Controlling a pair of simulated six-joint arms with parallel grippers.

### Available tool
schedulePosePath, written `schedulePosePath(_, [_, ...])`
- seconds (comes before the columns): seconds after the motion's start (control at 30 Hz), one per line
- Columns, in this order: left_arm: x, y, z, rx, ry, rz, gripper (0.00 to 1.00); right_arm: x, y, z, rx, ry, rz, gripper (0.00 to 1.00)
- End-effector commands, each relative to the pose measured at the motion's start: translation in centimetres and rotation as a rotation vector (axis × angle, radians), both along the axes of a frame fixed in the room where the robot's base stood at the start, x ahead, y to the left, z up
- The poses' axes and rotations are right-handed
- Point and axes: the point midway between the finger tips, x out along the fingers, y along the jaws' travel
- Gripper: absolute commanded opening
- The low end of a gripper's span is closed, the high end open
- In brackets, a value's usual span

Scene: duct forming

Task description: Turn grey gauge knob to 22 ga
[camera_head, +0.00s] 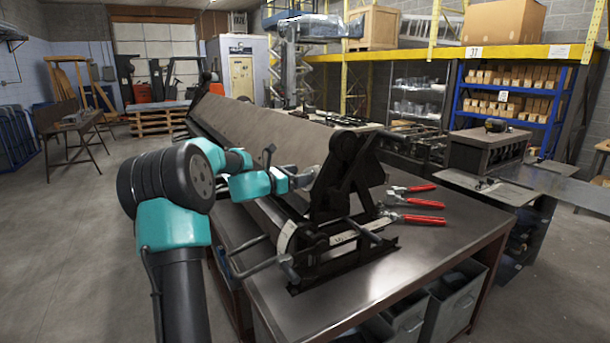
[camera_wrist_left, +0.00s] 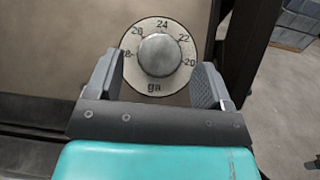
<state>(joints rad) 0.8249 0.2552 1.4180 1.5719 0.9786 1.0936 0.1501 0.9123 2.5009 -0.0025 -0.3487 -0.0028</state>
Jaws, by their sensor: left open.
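The grey gauge knob (camera_wrist_left: 160,55) shows in the left wrist view as a round metal knob at the centre of a pale dial (camera_wrist_left: 155,82). The dial is marked with 24 at the top, 22 to its upper right, 20 at the right, and "ga" at the bottom. I cannot make out a pointer on the knob. My left gripper (camera_wrist_left: 159,78) is open, with one finger on each side of the dial's lower half and nothing held. In the head view my left gripper (camera_head: 305,177) is at the near end of the bending machine (camera_head: 345,180); the knob is hidden there.
The machine stands on a dark metal table (camera_head: 415,255). Red-handled pliers (camera_head: 415,218) lie on the table to the right of the machine. A bent metal handle (camera_head: 255,258) sticks out at the near left. The table's front right is clear.

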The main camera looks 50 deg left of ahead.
Motion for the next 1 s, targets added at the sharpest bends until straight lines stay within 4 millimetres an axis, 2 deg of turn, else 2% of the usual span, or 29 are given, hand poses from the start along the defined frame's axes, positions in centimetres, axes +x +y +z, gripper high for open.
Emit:
schedulePosePath(0.1, [1.6, -0.3, 0.0, 0.0, -0.001, -0.002, 0.74, 0.0, 0.0, 0.0, 0.0, 0.0, 0.0, 0.43])
schedulePosePath(0.2, [2.4, -0.4, 0.0, -0.001, 0.0, 0.0, 0.74, 0.0, 0.0, 0.0, 0.0, 0.0, 0.0, 0.43])
schedulePosePath(0.57, [2.8, -0.5, 0.0, -0.001, 0.0, 0.0, 0.74, 0.0, 0.0, 0.0, 0.0, 0.0, 0.0, 0.43])
schedulePosePath(1.0, [2.8, -0.4, 0.0, 0.0, 0.0, 0.001, 0.32, 0.0, 0.0, 0.0, 0.0, 0.0, 0.0, 0.43])
